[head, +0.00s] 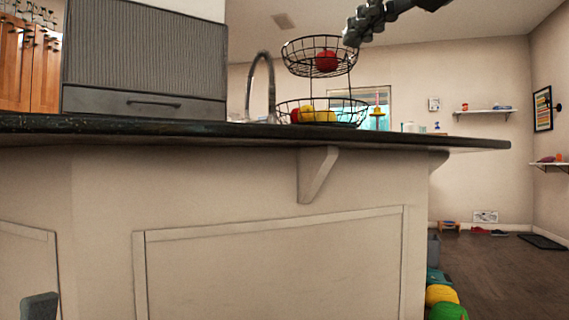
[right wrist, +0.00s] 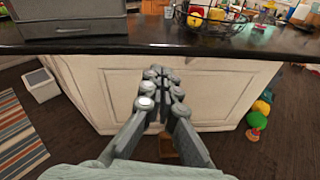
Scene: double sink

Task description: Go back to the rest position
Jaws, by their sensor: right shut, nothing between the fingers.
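My right gripper (head: 350,36) shows at the top of the head view, its arm coming in from the upper right. It is shut and empty. In the picture its tip lies beside the upper tier of the black wire fruit basket (head: 347,102); I cannot tell the depth between them. In the right wrist view, the closed fingers (right wrist: 161,84) point forward in front of the counter's pale side, with nothing between them.
The dark countertop (head: 420,139) overhangs the pale cabinet front (head: 270,265). A grey ribbed box (head: 145,60) and a faucet (head: 271,80) stand on it. Coloured round items (head: 442,295) lie by the counter's right end. A bin (right wrist: 41,86) stands left; open floor (head: 505,270) lies right.

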